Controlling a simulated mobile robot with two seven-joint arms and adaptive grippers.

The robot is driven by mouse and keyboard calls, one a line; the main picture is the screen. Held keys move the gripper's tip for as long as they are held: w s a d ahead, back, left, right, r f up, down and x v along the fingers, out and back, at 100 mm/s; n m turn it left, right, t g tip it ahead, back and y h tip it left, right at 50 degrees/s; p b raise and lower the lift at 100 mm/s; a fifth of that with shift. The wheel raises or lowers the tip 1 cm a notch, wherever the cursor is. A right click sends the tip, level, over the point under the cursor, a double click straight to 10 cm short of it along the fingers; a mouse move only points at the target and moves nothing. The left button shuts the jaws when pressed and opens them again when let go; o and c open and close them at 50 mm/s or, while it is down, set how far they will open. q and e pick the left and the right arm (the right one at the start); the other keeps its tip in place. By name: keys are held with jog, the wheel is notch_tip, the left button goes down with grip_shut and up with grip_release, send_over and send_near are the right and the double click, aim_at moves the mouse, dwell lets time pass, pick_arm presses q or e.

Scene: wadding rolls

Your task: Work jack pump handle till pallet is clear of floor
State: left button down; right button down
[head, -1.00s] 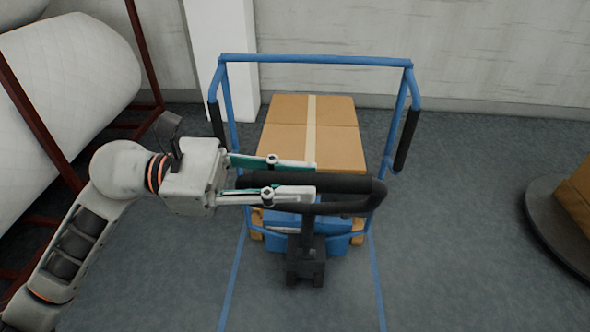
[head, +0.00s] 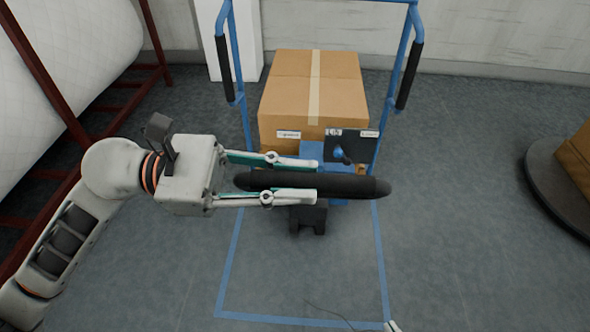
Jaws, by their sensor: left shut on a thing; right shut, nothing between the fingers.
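The jack's black pump handle (head: 350,186) lies across the middle of the head view. My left gripper (head: 316,180) is shut around its grip bar from the left, one finger on each side. Below the bar is the jack's dark base (head: 308,219), with blue jack parts (head: 312,150) behind. The load is a large taped cardboard box (head: 315,92) behind the handle. The pallet under it is mostly hidden, so its gap to the floor cannot be told. Only a pale tip of my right gripper (head: 393,326) shows at the bottom edge.
A blue tube frame (head: 238,60) with black grips stands around the box. Blue tape lines (head: 300,318) mark the floor. A red rack (head: 40,85) with a white roll (head: 75,50) is left; a dark round platform (head: 550,190) is right. Floor between is clear.

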pick_arm(q)
jog(key=shift+s+f, duration=0.25)
jog(key=shift+f, duration=0.1)
